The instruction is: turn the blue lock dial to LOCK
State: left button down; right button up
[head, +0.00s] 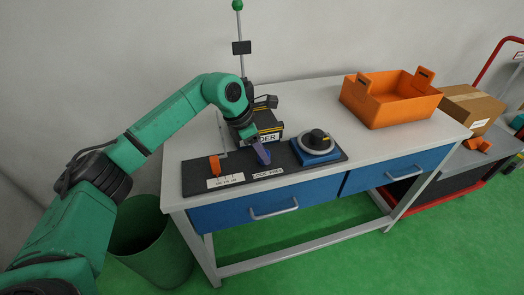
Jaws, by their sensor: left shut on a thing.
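The blue lock dial (262,154) stands on the dark panel (225,163) on the workbench, behind a white label that seems to read LOCK and FREE. Only its blue-violet handle shows clearly; its upper part meets my gripper. My left gripper (256,141) reaches down from above and is shut on the dial's handle. The fingertips are small and partly hidden, and I cannot tell exactly which mark the dial points to. My right gripper is not in view.
An orange lever (214,165) stands left on the panel, and a blue-based unit with a black knob (316,142) stands right. A dark labelled machine (267,124) is behind. An orange crate (390,103) sits at the bench's back right. A green bin (150,243) stands on the floor.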

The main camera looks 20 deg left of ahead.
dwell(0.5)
pick_arm(q)
jog(key=shift+c, duration=2.1)
grip_release()
jog(key=v, duration=1.4)
jog(key=shift+r, duration=0.35)
jog(key=shift+w+a, duration=0.1)
jog(key=shift+a, duration=0.05)
